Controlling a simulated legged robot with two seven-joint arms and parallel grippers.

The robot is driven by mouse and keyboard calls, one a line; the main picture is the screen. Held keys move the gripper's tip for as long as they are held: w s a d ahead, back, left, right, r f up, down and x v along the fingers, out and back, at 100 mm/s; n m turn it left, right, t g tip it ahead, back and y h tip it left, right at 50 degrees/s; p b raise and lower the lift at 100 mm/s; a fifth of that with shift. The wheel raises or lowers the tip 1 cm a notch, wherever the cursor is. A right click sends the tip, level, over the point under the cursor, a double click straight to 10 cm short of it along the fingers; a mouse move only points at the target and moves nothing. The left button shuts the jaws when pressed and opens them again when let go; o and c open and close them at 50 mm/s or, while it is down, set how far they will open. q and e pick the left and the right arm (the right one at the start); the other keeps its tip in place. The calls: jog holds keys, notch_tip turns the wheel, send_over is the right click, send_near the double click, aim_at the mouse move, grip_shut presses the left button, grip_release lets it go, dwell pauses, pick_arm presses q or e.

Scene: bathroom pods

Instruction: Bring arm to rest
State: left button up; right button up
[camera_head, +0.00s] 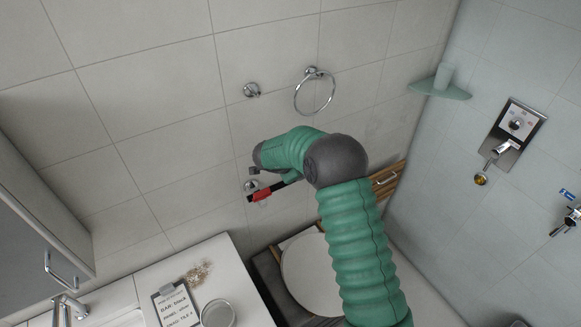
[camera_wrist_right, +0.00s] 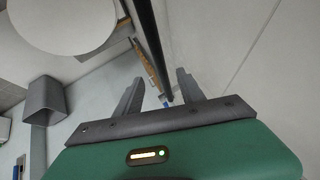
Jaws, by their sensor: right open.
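My right arm, green with a dark grey elbow, rises from the lower right in the head view and bends left near the wall. Its gripper cannot be made out clearly there. In the right wrist view my right gripper (camera_wrist_right: 160,90) is open, with two grey fingers apart and nothing visibly held between them. A long dark bar runs down the picture beyond the fingers; I cannot tell whether it touches them. My left gripper is not in view.
A red and black tool (camera_head: 263,194) shows under my forearm by a chrome wall fitting (camera_head: 251,185). A towel ring (camera_head: 314,92), corner shelf (camera_head: 440,90) and shower control (camera_head: 514,125) are on the walls. A counter (camera_head: 225,265) holds a clipboard (camera_head: 176,305); a round white lid (camera_head: 308,275) is beside it.

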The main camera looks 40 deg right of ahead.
jog(key=w+a+r+n+t+b, duration=0.2)
jog(key=a+r+n+t+b, duration=0.25)
jog(key=a, duration=0.25)
jog(key=s+a+f+n+t+y+b, duration=0.25)
jog(key=a+n+y+b, duration=0.2)
jog(key=a+n, duration=0.55)
jog(key=s+a+f+n+g+y+b, duration=0.3)
jog(key=s+a+f, duration=0.5)
jog(key=s+a, duration=0.25)
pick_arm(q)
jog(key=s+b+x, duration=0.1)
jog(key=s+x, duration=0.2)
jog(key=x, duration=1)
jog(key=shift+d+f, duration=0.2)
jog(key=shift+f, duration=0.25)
pick_arm(e)
jog(key=s+d+f+n+g, duration=0.1)
jog(key=s+f+g, duration=0.1)
jog(key=s, duration=0.5)
jog(key=s+d+f+n+g, duration=0.1)
jog(key=s+f+n+g, duration=0.1)
jog(key=s, duration=0.5)
jog(key=shift+s+d+f+g, duration=0.2)
jog(key=shift+s+f+g, duration=0.1)
jog(key=shift+f, duration=0.6)
